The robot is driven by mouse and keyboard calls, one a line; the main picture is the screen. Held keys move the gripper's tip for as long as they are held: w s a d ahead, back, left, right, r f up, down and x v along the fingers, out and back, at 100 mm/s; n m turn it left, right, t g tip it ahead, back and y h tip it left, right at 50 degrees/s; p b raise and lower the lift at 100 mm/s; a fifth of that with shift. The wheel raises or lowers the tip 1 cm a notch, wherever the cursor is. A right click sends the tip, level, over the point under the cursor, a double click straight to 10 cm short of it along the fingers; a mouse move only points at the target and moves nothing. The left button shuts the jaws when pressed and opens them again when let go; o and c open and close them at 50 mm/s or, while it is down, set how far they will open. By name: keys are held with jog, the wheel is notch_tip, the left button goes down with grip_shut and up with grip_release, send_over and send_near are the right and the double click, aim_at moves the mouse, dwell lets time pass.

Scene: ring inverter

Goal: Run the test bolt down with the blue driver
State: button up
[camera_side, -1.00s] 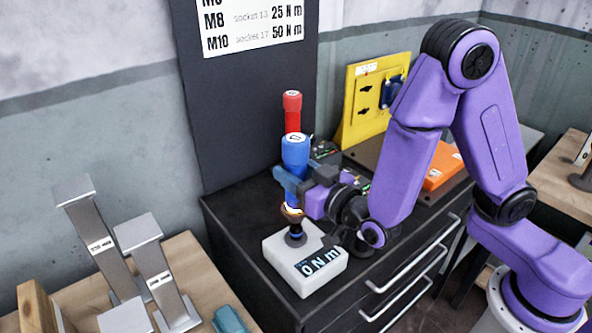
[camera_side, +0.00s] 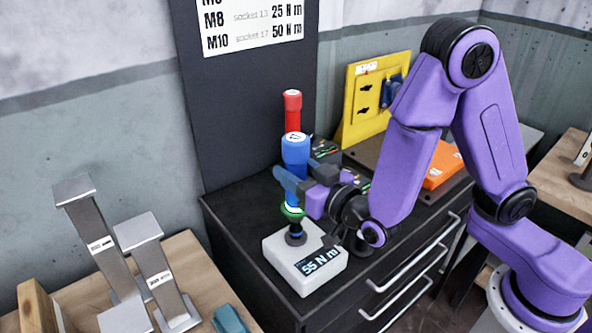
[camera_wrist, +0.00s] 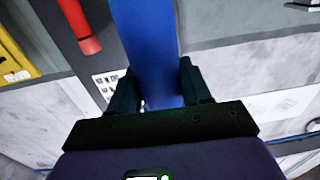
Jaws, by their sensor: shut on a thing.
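The blue driver (camera_side: 295,154) stands upright on the white torque tester (camera_side: 282,270), its lower end meeting the dark post (camera_side: 296,234) on top. A green ring glows near the driver's lower end. The tester's display (camera_side: 318,262) appears to read 55 N m. My gripper (camera_side: 291,186) is shut around the driver's blue body below its cap. In the wrist view the blue driver (camera_wrist: 148,45) runs between the two dark fingers of my gripper (camera_wrist: 157,88). The test bolt itself cannot be made out under the driver.
A red driver (camera_side: 292,108) stands close behind the blue one. A yellow panel (camera_side: 351,122) and an orange case (camera_side: 443,166) are at the back right of the dark cabinet. Metal stands (camera_side: 161,276) occupy the wooden bench at left. A chart on the dark board lists torques.

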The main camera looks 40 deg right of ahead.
aim_at(305, 153)
jog(key=shift+r, duration=2.55)
